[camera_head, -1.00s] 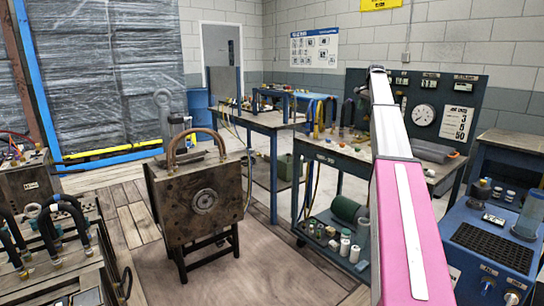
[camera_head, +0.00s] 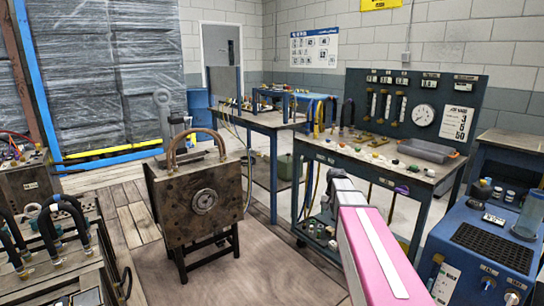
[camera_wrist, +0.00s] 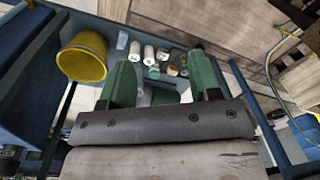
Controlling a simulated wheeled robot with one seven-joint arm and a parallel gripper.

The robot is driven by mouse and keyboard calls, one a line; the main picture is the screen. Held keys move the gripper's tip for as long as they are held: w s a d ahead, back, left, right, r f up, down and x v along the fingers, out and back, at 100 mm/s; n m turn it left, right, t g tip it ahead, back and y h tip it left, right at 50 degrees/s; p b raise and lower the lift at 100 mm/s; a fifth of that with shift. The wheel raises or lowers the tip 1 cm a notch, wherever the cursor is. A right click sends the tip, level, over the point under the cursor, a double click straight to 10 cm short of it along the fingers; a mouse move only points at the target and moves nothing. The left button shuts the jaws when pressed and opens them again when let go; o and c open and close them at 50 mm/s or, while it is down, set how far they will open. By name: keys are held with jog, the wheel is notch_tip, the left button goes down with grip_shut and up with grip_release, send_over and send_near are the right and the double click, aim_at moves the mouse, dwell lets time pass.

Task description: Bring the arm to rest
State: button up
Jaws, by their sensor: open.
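My arm (camera_head: 372,255), with its pink link and grey end, reaches forward from the bottom right in the head view. Its grey end stands in front of the blue workbench (camera_head: 325,152). My gripper is hidden in the head view. In the wrist view my gripper (camera_wrist: 163,78) shows two green fingers set well apart, with nothing held between them. Beyond the fingers is a shelf with white bottles (camera_wrist: 149,52) and small jars. I cannot tell how far the fingers are from it.
A yellow bucket (camera_wrist: 84,58) stands at the left in the wrist view. In the head view a brown mould on a stand (camera_head: 198,205) is left of my arm. A blue machine (camera_head: 480,250) is close on the right. Floor (camera_head: 270,270) between mould and arm is clear.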

jog(key=s+a+f+n, duration=0.1)
jog(key=s+a+f, duration=0.1)
jog(key=s, duration=0.5)
jog(key=s+a+f+n, duration=0.1)
jog(key=s+a+f, duration=0.1)
jog(key=s+f, duration=0.3)
jog(key=s+a+f+n, duration=0.1)
jog(key=s+a+f, duration=0.1)
jog(key=s, duration=0.8)
jog(key=shift+a+f+n+g+h, duration=0.3)
jog(key=shift+a+f+n, duration=0.1)
jog(key=shift+f, duration=0.25)
